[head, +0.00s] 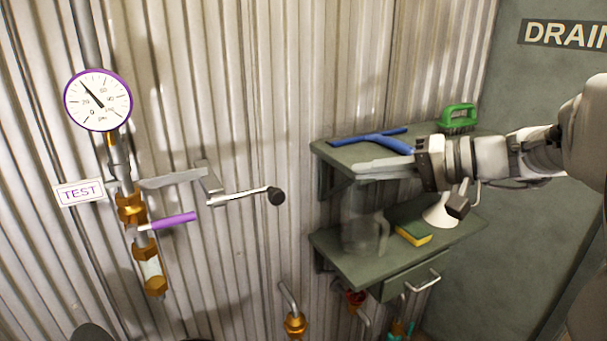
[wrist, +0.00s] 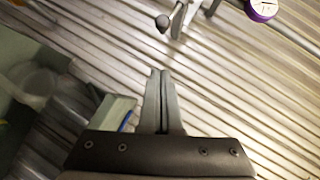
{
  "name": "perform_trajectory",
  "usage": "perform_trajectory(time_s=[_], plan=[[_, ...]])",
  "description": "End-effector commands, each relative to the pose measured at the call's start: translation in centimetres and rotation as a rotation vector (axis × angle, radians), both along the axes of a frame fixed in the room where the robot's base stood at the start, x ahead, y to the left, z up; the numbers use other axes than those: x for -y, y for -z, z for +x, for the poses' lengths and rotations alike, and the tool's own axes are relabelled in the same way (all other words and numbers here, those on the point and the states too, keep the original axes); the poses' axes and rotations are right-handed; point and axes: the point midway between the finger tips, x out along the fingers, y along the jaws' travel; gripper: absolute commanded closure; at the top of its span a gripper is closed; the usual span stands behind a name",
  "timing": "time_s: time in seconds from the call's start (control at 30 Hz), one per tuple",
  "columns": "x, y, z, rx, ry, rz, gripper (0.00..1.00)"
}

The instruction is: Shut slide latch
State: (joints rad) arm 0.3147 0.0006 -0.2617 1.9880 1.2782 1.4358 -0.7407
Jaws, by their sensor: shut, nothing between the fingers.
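A grey metal fitting (head: 210,183) is on the corrugated wall, with a flat grey plate to its left and a thin rod ending in a black knob (head: 276,196) to its right. It looks like the slide latch, but I cannot tell for sure or read its position. The knob also shows at the top of the wrist view (wrist: 162,22). My gripper (head: 358,168) is shut and empty, to the right of the knob and apart from it, in front of the upper shelf. In the wrist view its fingers (wrist: 160,72) are together.
The green upper shelf (head: 345,153) holds a blue squeegee (head: 370,138) and a green brush (head: 458,117). The lower shelf (head: 345,262) holds a sponge (head: 413,234), a white funnel and a clear container. A gauge (head: 98,100) and purple-handled valve (head: 174,220) are at left.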

Motion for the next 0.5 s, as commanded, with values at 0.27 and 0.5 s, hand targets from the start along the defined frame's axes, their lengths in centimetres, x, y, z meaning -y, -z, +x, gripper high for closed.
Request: perform_trajectory(time_s=[0.27,0.5], plan=[[-4.1,1.5,2.5,-0.005,-0.007,0.001,1.00],[-8.1,3.1,4.9,-0.006,-0.005,0.000,1.00]])
